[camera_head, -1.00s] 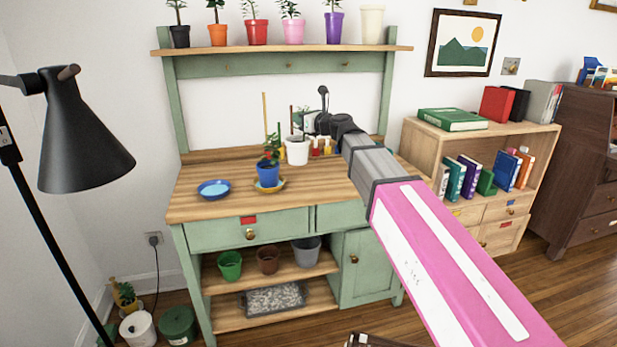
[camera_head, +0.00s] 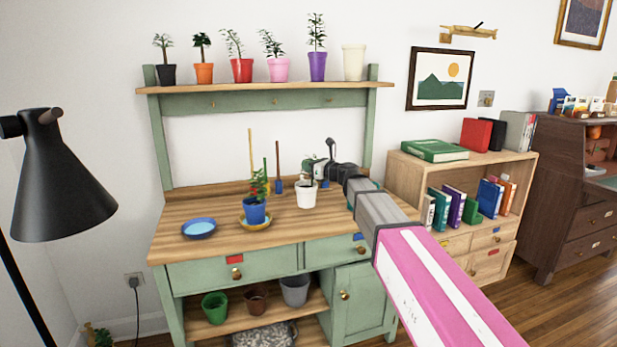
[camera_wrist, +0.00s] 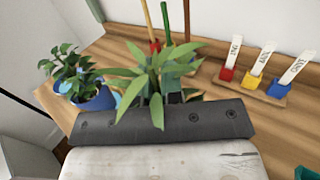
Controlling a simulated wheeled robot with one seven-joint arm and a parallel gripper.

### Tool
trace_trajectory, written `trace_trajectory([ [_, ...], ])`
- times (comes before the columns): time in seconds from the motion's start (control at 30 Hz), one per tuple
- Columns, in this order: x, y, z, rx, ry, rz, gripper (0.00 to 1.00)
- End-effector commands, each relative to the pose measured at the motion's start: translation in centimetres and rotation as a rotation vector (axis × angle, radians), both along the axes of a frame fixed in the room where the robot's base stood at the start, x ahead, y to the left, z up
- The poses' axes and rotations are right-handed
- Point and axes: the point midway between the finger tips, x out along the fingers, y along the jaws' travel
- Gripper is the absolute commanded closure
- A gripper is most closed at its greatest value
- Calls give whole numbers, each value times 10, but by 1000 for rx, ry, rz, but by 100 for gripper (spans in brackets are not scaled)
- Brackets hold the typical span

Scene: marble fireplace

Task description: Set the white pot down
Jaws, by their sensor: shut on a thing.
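The white pot (camera_head: 306,195) is at the middle of the wooden bench top (camera_head: 215,248), upright, just left of my gripper (camera_head: 322,170). My gripper is shut on it. I cannot tell whether its base touches the wood. In the wrist view, a leafy green plant (camera_wrist: 152,82) rises beyond the dark bar of my gripper (camera_wrist: 158,122); the pot itself is hidden there.
A blue pot with a plant (camera_head: 255,211) stands on a yellow saucer (camera_head: 257,224) to the left, and a blue dish (camera_head: 198,229) lies further left. Labelled coloured blocks (camera_wrist: 256,80) and upright tools (camera_wrist: 167,28) are at the back. The front bench top is clear.

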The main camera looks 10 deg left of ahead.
Motion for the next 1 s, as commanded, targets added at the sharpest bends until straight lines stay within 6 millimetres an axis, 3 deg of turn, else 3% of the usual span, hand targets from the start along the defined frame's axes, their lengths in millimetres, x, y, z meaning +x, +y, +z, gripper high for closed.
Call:
trace_trajectory([
  [0.17, 1, -1, -9, 1, 2, 0, 100],
  [0.4, 1, -1, -38, 1, 2, 0, 100],
  [0.77, 1, -1, -42, 1, 0, 0, 100],
  [0.8, 1, -1, -43, 0, 0, 0, 86],
  [0.87, 1, -1, -43, 0, 0, 0, 67],
  [1.0, 1, -1, -43, 0, 0, 0, 67],
])
